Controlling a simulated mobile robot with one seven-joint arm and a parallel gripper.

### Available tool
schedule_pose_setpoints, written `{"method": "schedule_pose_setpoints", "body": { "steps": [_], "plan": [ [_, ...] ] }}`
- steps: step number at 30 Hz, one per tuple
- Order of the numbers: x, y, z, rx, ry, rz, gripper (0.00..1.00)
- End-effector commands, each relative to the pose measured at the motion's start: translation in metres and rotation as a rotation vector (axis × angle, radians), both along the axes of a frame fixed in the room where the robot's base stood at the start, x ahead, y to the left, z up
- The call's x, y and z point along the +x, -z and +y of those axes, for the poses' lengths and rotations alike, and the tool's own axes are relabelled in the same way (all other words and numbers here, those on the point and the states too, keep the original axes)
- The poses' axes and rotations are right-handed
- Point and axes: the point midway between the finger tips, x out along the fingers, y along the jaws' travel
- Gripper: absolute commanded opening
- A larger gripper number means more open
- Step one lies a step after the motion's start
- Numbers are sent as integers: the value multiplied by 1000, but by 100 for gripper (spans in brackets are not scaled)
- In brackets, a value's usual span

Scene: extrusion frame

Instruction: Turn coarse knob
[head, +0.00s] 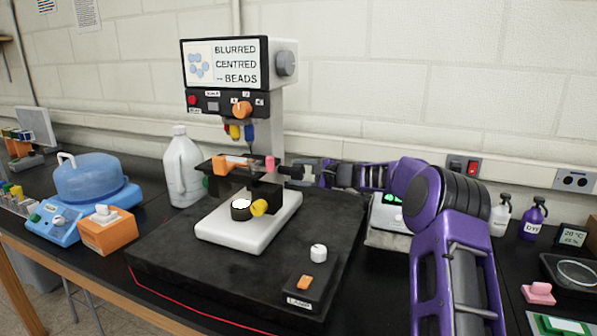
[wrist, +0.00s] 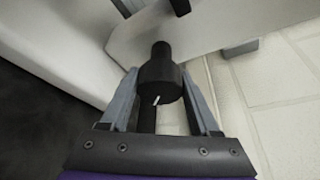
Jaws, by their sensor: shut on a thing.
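The microscope (head: 225,222) has a white base and a dark stage, and stands on a black slab. Its screen (head: 222,63) reads "BLURRED CENTRED -- BEADS". A black knob (head: 290,172), which looks like the coarse knob, sticks out at its right side. In the wrist view the knob (wrist: 158,82) is a black cylinder with a white index line, tilted from upright. My gripper (head: 303,171) reaches it from the right. In the wrist view my gripper (wrist: 159,83) has one grey finger on each side of the knob and is shut on it.
A lamp box (head: 304,287) with a white knob and orange switch lies at the slab's front right. A white jug (head: 184,168) stands left of the microscope. A blue device with a domed lid (head: 90,178) and an orange box (head: 107,230) are farther left. A wall is behind.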

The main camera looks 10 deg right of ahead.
Motion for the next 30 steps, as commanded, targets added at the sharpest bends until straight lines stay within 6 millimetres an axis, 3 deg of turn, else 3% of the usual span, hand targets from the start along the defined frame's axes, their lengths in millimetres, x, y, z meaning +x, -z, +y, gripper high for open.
{"method": "schedule_pose_setpoints", "body": {
  "steps": [9,18,19,24,30],
  "plan": [
    [0,-1,0,73,0,128,7],
    [0,0,0,77,1,135,7],
    [0,0,0,77,1,135,64],
    [0,0,0,77,0,135,91],
    [0,0,0,77,0,135,91]
  ]
}}
